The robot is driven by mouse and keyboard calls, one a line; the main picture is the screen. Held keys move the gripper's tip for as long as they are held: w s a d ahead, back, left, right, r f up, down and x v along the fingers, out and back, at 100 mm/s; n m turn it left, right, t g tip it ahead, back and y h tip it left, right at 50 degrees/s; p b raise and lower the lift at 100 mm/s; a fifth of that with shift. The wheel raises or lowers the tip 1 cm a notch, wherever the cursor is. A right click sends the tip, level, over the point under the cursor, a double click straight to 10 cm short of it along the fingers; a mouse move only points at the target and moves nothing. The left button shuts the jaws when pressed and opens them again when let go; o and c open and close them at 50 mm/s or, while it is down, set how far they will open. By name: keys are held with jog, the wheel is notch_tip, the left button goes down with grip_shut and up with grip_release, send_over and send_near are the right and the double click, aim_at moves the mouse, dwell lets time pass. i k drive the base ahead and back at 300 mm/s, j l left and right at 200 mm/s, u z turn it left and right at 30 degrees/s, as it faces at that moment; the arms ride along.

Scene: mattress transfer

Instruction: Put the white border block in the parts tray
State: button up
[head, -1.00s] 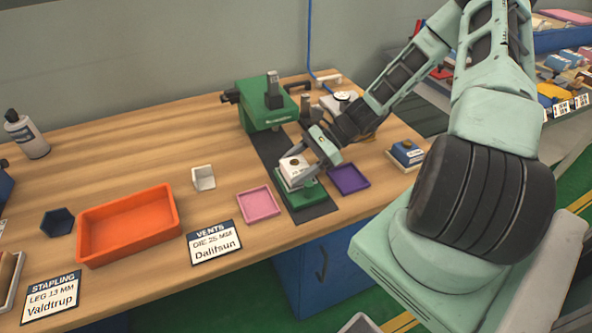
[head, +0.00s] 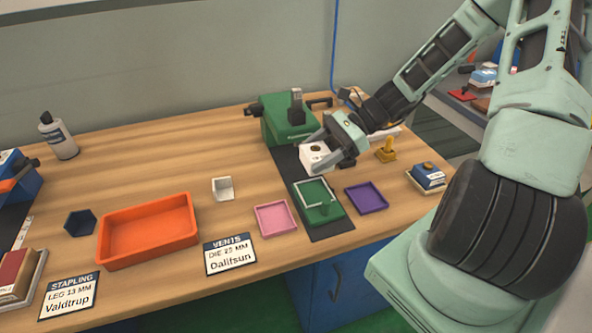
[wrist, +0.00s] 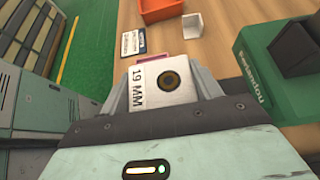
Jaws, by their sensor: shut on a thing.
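My gripper (head: 332,148) is shut on a white block (head: 313,160) and holds it above the dark strip, just behind the green base. In the wrist view, the same white block (wrist: 165,84) shows "19 MM" and a dark round hole with a brass ring, between my two fingers. The green base (head: 329,217) has white border lines on its top and no block on it. An orange tray (head: 147,250) stands empty to the left. I cannot tell which container is named the parts tray.
A pink tray (head: 275,218) and a purple tray (head: 366,198) flank the green base. A green machine (head: 287,124) stands behind. A white angled piece (head: 222,188), a dark blue hexagonal dish (head: 80,223) and a blue block (head: 428,176) stand on the table.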

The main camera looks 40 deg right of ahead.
aim_at(132, 242)
jog(key=i+j, duration=0.1)
jog(key=j, duration=0.4)
jog(key=i+j, duration=0.1)
jog(key=j, duration=0.45)
jog(key=i+j, duration=0.15)
jog(key=j, duration=0.35)
jog(key=i+j, duration=0.1)
jog(key=j, duration=0.4)
